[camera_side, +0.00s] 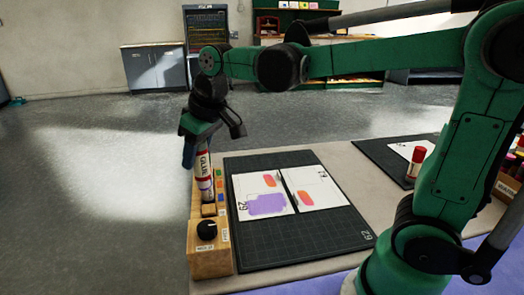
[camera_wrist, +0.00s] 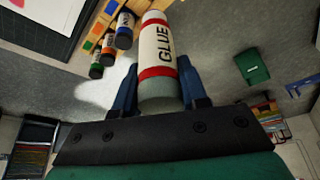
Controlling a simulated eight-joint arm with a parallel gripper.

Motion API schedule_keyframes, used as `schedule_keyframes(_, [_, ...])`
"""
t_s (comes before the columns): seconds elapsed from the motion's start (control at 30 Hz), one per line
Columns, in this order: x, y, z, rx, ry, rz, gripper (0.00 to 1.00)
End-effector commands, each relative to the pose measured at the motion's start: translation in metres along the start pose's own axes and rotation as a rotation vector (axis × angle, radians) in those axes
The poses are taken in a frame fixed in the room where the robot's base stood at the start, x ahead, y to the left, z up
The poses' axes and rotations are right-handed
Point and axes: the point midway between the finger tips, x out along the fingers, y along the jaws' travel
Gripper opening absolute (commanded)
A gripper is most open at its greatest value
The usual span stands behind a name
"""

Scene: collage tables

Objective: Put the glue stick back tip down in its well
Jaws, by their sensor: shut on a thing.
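The glue stick (camera_side: 204,176) is white with red bands and the word GLUE. My gripper (camera_side: 196,143) is shut on its upper end, and the stick hangs nearly upright, tilted slightly. In the wrist view, my gripper's blue fingers (camera_wrist: 160,92) sit either side of the grey-green end of the glue stick (camera_wrist: 159,45). Its lower end is at the wooden rack (camera_side: 195,207) along the table's left edge. I cannot tell whether that end is inside a well or just above it; the well is hidden.
Several small markers (camera_wrist: 124,30) lie or stand at the rack beside the stick. A wooden box with a black knob (camera_side: 207,230) stands at the near end. A dark cutting mat (camera_side: 290,245) with paper cards lies right. A red-and-white stick (camera_side: 414,163) stands on another mat.

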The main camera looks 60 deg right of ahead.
Motion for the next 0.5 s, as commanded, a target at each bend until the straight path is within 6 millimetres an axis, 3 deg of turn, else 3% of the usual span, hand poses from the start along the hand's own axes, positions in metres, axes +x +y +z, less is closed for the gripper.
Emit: schedule_keyframes(0.5, [0.049,-0.001,0.018,-0.004,0.0,-0.001,0.0])
